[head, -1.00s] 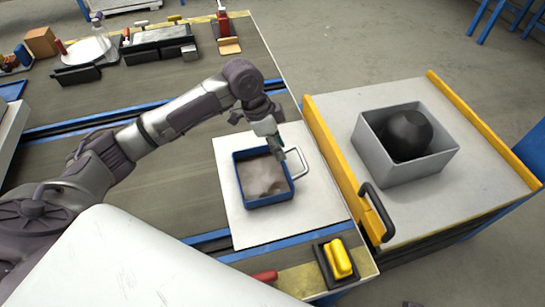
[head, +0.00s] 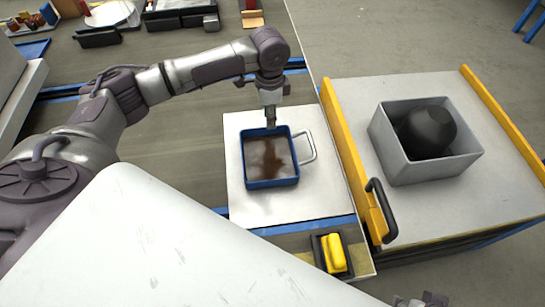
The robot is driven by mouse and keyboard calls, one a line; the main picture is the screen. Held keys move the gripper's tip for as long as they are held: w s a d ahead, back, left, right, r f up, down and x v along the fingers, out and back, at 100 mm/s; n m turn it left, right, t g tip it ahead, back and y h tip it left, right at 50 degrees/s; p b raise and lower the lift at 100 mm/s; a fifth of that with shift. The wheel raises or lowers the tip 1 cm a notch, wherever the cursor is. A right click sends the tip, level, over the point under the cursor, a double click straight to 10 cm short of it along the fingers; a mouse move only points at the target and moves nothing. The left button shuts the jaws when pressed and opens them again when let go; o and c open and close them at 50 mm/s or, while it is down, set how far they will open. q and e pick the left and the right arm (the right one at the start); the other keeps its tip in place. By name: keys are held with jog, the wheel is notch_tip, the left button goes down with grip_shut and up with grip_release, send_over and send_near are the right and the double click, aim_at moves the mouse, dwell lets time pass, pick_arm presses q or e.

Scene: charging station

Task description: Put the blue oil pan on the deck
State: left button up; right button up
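The blue oil pan (head: 271,183) is a square tray with dark brown liquid in it and a pale loop handle (head: 306,148) on its right side. It sits on a white sheet (head: 300,203) on the bench. My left gripper (head: 270,124) points down at the middle of the pan's back rim; its fingers overlap the rim, and I cannot tell whether they grip it. The pale top between yellow rails (head: 345,160), right of the bench, looks like the deck (head: 440,205). Part of my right gripper (head: 421,301) shows at the bottom edge; its fingers are unclear.
A grey box (head: 430,170) with a black round object (head: 428,130) stands on the deck's back part. A black handle (head: 380,209) rises at its left rail. A yellow block (head: 334,253) sits at the bench's front corner. The deck's front part is clear.

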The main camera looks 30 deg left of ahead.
aim_at(278, 153)
pick_arm(q)
jog(key=f+b, duration=0.1)
jog(key=f, duration=0.1)
jog(key=f+b, duration=0.1)
jog(key=f, duration=0.2)
jog(key=shift+s+a, duration=0.2)
jog(key=shift+f, duration=0.15)
grip_shut()
pick_arm(e)
jog(key=shift+w+a+f+t, duration=0.15)
jog(key=shift+w+f+t, duration=0.15)
jog(key=shift+w+f, duration=0.45)
jog(key=shift+s, duration=0.1)
